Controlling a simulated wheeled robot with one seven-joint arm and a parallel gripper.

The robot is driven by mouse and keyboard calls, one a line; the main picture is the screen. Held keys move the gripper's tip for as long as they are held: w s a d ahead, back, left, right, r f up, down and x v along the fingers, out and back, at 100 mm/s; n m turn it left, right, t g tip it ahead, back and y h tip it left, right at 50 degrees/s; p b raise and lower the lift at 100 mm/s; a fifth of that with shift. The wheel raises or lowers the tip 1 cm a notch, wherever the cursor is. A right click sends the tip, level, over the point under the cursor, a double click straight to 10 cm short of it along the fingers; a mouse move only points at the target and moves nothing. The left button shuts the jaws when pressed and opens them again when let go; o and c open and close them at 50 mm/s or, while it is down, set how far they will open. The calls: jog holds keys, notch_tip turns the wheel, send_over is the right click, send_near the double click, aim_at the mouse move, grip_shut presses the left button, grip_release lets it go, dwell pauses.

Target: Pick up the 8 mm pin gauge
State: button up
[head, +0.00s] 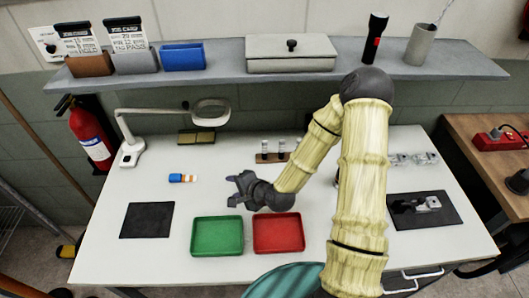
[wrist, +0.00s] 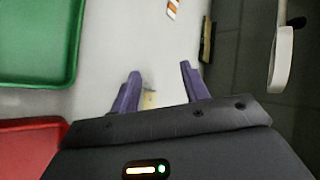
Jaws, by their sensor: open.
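I cannot pick out the 8 mm pin gauge with certainty in either view. My gripper (head: 233,190) is open above the table behind the green tray, its fingers pointing left. In the wrist view my gripper (wrist: 160,70) has its two purple fingers spread apart. A small tan piece (wrist: 150,99) shows between the finger bases; it is too small and blurred to identify, and I cannot tell whether it touches a finger. A small wooden holder (head: 270,158) with light upright pieces stands at the back of the table, partly near my arm.
A green tray (head: 217,252) and a red tray (head: 279,249) lie at the front. A blue and orange item (head: 182,178), a black mat (head: 147,220), a magnifier lamp (head: 131,150) and a brown case (head: 197,137) are leftward. A dark mat (head: 408,218) with a metal tool is right. A shelf (head: 220,75) overhangs the back.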

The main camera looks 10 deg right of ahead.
aim_at(265, 147)
jog(key=w+m+t, duration=0.1)
jog(key=m, duration=0.1)
jog(key=w+m+t+b, duration=0.1)
jog(key=m, duration=0.1)
jog(key=w+f+m+t+b, duration=0.1)
jog(key=m, duration=0.1)
jog(key=shift+a+m+t, duration=0.2)
jog(key=shift+m+t, duration=0.2)
jog(key=m, duration=0.1)
jog(key=w+d+m+t+b, duration=0.1)
jog(key=m, duration=0.1)
jog(key=d+m+t+h+b, duration=0.1)
jog(key=m, duration=0.1)
jog(key=shift+w+r, duration=0.15)
jog(key=shift+w, duration=0.2)
jog(key=d+m+t+h, duration=0.1)
jog(key=d+m+h, duration=0.1)
jog(key=d+m, duration=0.1)
jog(key=w+d+m+t+h+b, duration=0.1)
jog(key=d+m+h, duration=0.2)
jog(key=m, duration=0.2)
jog(key=d+m+t+h+b, duration=0.1)
jog(key=d+m+h, duration=0.2)
jog(key=m, duration=0.2)
jog(key=shift+w, duration=0.3)
jog(key=shift+d+m, duration=0.2)
jog(key=shift+m, duration=0.1)
